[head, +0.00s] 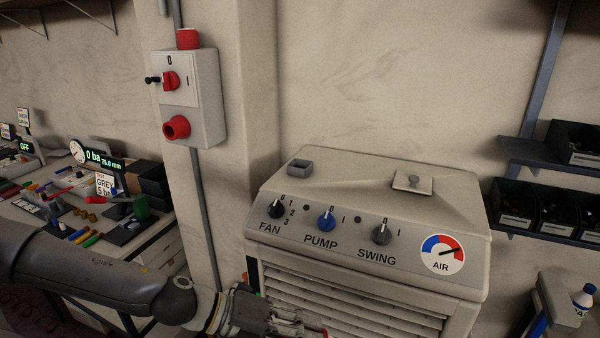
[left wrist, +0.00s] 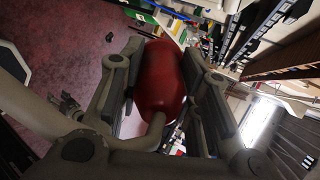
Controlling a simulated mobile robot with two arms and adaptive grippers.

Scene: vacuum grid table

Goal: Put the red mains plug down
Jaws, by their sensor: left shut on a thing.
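The red mains plug (left wrist: 160,78) is a rounded red body with a pale cable bending from its near end. It sits between the two fingers of my left gripper (left wrist: 168,58), which is shut on it. In the head view my left gripper (head: 290,328) is at the bottom edge, in front of the cooler's louvres. Only a small red bit shows by its fingertips there, and the rest of the plug is hidden or out of frame. My right gripper is in neither view.
A grey cooler (head: 365,228) with knobs and an air gauge stands close behind the gripper. A wall switch box (head: 205,97) with a red socket (head: 176,128) hangs on the pillar. A cluttered bench (head: 160,230) is at the left; shelves with black bins (head: 515,205) are at the right.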

